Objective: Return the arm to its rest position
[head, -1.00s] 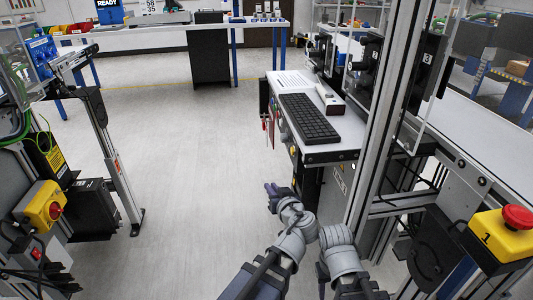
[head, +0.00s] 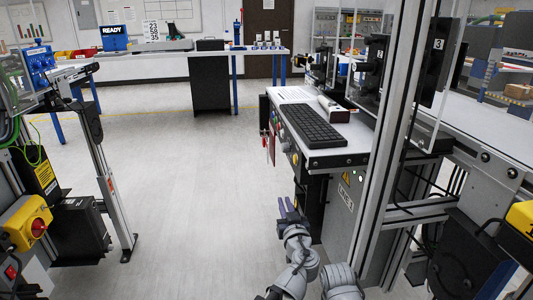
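My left gripper (head: 289,204) shows in the lower middle of the head view, at the end of my grey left arm. Its dark purple fingers point up and away from me, with a small gap between them and nothing held. It is over the floor, just left of the conveyor station's side panel; I cannot tell whether it touches it. Part of my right arm shows at the bottom edge, to the right of the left arm. My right gripper is out of the picture.
A white worktop (head: 349,132) with a black keyboard (head: 313,127) stands right of the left gripper. A metal upright (head: 393,150) rises in front of it. A yellow switch box (head: 27,222) is at the left. The grey floor (head: 185,170) between is clear.

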